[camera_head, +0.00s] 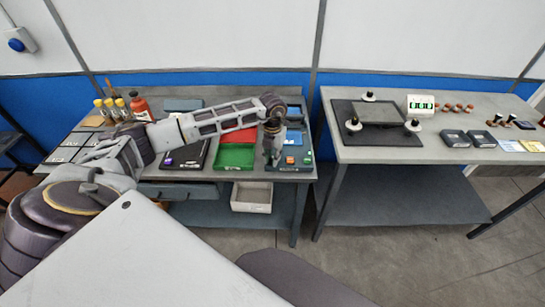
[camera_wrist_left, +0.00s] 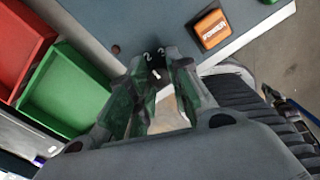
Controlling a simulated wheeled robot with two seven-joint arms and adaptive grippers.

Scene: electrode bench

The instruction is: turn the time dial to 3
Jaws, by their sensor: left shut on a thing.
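The control device (camera_head: 303,165) stands at the right end of the left bench; its grey face (camera_wrist_left: 130,20) fills the top of the left wrist view. My left gripper (camera_head: 270,160) points down at that device. In the left wrist view its fingers (camera_wrist_left: 160,82) are closed around the small dark time dial (camera_wrist_left: 157,75), which they mostly hide. The numerals 2 and 3 show just beyond the fingertips. A short white mark shows between the fingers, but I cannot tell surely which number it points to. My right gripper is out of view.
An orange power button (camera_wrist_left: 212,29) sits on the same face, close to the dial; it also shows in the head view (camera_head: 290,160). A green tray (camera_head: 234,156) and a red tray (camera_head: 240,136) lie left of the device. A second bench (camera_head: 385,151) stands to the right, across a gap.

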